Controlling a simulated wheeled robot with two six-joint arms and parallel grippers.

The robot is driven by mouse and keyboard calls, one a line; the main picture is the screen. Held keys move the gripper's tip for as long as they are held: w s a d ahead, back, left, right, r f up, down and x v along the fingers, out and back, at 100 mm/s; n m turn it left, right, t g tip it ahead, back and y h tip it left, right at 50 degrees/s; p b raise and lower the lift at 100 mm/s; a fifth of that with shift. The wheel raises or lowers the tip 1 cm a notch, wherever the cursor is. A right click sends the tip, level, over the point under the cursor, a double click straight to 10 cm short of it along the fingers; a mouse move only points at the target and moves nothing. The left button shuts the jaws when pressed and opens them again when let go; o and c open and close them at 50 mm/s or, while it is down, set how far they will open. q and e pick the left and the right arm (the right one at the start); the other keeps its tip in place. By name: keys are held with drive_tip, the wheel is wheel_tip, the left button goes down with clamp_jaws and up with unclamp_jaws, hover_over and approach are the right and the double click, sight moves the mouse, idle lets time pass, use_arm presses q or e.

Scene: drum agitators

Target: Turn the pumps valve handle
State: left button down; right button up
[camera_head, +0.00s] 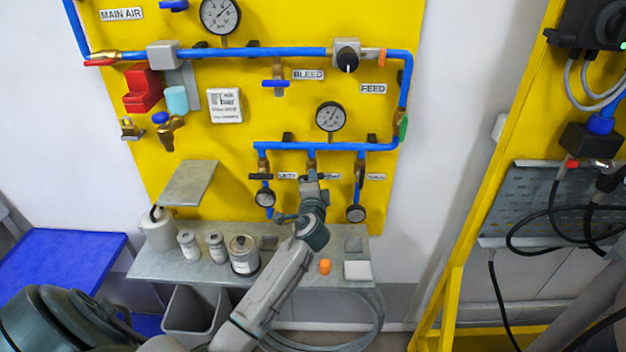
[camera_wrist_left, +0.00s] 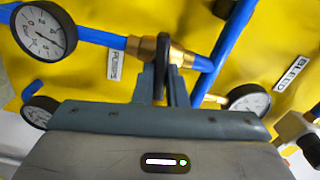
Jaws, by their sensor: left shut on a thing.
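The pumps valve is a brass valve (camera_wrist_left: 145,48) on a blue pipe, beside a white PUMPS label (camera_wrist_left: 114,65) in the left wrist view. Its dark handle (camera_wrist_left: 162,50) stands between the two fingers of my left gripper (camera_wrist_left: 161,75). The fingers are shut on the handle, and their tips hide part of it. In the head view my left gripper (camera_head: 311,184) is at the middle of the three drops on the lower blue pipe (camera_head: 335,146), and it covers most of the valve there. My right gripper is not in view.
Neighbouring drops carry a small gauge at left (camera_head: 265,197) and at right (camera_head: 355,214). A larger gauge (camera_head: 331,117) is above. Below, a grey shelf (camera_head: 190,267) holds cans and an orange cap (camera_head: 325,267). A yellow frame (camera_head: 465,220) stands to the right.

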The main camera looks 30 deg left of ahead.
use_arm(q)
drive_tip(key=shift+f+m, duration=0.2)
drive_tip(key=shift+m, duration=0.8)
drive_tip(key=c, duration=1.5)
unclamp_jaws()
drive_tip(key=shift+o, duration=0.2)
drive_tip(key=shift+d+r, duration=0.1)
drive_tip(key=b+v, duration=0.4)
drive_tip(key=v, duration=0.7)
